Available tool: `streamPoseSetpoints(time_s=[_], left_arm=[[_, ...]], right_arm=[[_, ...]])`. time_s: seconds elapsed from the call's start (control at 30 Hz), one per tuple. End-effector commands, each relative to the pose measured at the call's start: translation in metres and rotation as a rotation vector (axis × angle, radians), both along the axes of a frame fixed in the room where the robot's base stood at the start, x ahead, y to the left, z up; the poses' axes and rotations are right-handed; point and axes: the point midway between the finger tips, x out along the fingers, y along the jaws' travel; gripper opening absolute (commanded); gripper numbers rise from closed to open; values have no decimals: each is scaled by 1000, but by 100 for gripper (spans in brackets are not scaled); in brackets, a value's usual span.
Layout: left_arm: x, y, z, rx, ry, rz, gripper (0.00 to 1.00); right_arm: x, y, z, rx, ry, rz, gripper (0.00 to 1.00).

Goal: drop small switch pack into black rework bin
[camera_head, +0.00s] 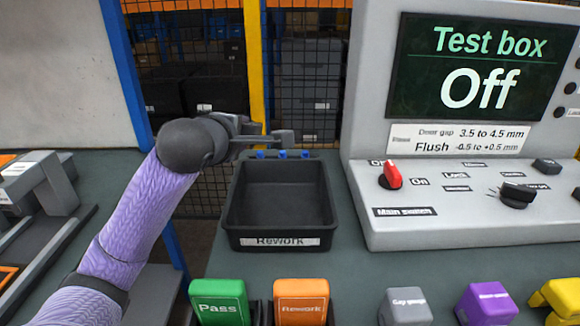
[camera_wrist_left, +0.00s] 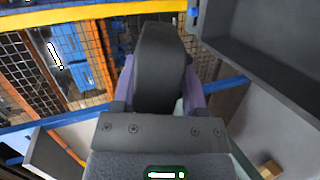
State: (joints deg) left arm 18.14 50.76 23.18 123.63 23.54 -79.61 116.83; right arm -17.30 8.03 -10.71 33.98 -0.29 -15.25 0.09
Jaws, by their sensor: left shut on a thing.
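My left gripper (camera_head: 268,138) reaches in from the left and is shut on a dark grey block, which I take to be the small switch pack (camera_wrist_left: 160,65). In the left wrist view the block sticks out between the two fingers; no markings on it can be read. The black rework bin (camera_head: 278,242), labelled "Rework", stands on the bench, and its inside looks empty. My gripper is above the bin's back edge, apart from its floor. The bin also seems to show at upper right in the left wrist view (camera_wrist_left: 275,60). My right gripper is not in view.
Several small blue pieces (camera_head: 283,154) show along the bin's back rim. The test box (camera_head: 455,215), its screen reading "Off", stands right of the bin. Green Pass (camera_head: 218,300) and orange Rework (camera_head: 301,300) blocks are in front. A yellow post (camera_head: 254,60) and mesh stand behind.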

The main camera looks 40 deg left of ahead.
Motion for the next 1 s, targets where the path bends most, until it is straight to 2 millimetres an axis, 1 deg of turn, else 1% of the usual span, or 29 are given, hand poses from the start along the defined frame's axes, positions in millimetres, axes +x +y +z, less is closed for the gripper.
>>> streamPoseSetpoints(time_s=[0.07, 0.2, 0.37, 0.5, 0.53, 0.57, 0.67, 0.77, 1.0], left_arm=[[0, 0, -10, 0, 4, -1, 0], [1, 0, -52, 0, 10, -1, 0], [0, -1, -73, 0, 6, -1, 0], [0, -1, -100, 1, 9, 0, 0], [0, -1, -105, 2, 8, 0, 0], [0, -1, -106, 2, 5, -1, 0], [0, -1, -101, 1, 0, 0, 0], [0, -1, -100, 1, 0, 0, 0], [0, -1, -107, -1, -1, -1, 0]], right_arm=[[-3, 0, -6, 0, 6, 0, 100], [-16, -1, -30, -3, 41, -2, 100], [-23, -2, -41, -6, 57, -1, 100], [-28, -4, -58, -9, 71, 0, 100], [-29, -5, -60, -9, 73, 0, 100], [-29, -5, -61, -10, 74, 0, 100], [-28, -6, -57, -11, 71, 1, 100], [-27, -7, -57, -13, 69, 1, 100], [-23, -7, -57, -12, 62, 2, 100]])
